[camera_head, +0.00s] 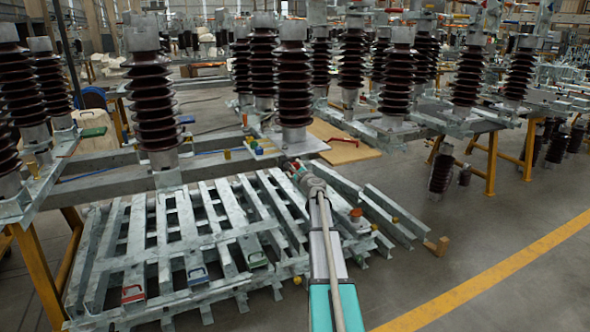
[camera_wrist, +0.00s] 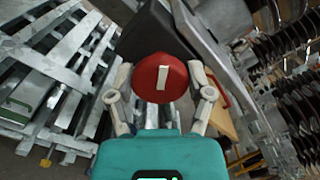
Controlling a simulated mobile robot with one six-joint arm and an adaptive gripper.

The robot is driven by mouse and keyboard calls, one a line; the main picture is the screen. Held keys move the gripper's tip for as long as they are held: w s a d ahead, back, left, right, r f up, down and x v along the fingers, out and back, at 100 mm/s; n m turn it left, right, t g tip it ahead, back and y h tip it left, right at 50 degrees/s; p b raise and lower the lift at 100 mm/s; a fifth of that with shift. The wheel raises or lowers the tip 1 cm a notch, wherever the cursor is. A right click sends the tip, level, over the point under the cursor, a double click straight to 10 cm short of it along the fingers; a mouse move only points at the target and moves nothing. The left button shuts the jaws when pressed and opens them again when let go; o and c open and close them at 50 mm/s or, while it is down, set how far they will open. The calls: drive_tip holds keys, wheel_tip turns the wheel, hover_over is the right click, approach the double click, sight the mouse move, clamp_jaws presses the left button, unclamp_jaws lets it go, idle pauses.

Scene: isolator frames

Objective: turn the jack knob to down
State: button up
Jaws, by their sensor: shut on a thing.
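The red knob (camera_wrist: 172,68) with a white bar on its face sits in the middle of the wrist view, mounted on a dark grey body. The white bar stands nearly upright in that picture. My gripper (camera_wrist: 160,78) is shut on the knob, with one finger on each side of it. In the head view my gripper (camera_head: 294,168) reaches the end of a steel beam below the dark insulators. A little red shows at its tip there, but the knob is mostly hidden.
A stack of galvanised steel frames (camera_head: 205,233) lies below and left of my arm. Tall brown insulators (camera_head: 293,85) stand close behind my gripper. A red handle (camera_head: 343,141) lies on a wooden board (camera_head: 335,155). Clear floor (camera_head: 475,225) is at the right.

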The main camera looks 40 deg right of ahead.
drive_tip(key=m, duration=0.3)
drive_tip(key=shift+d+m, duration=0.1)
drive_tip(key=shift+m, duration=2.3)
drive_tip(key=o, duration=1.1)
drive_tip(key=shift+o, duration=0.2)
drive_tip(key=shift+s, duration=0.1)
drive_tip(key=v, duration=1.2)
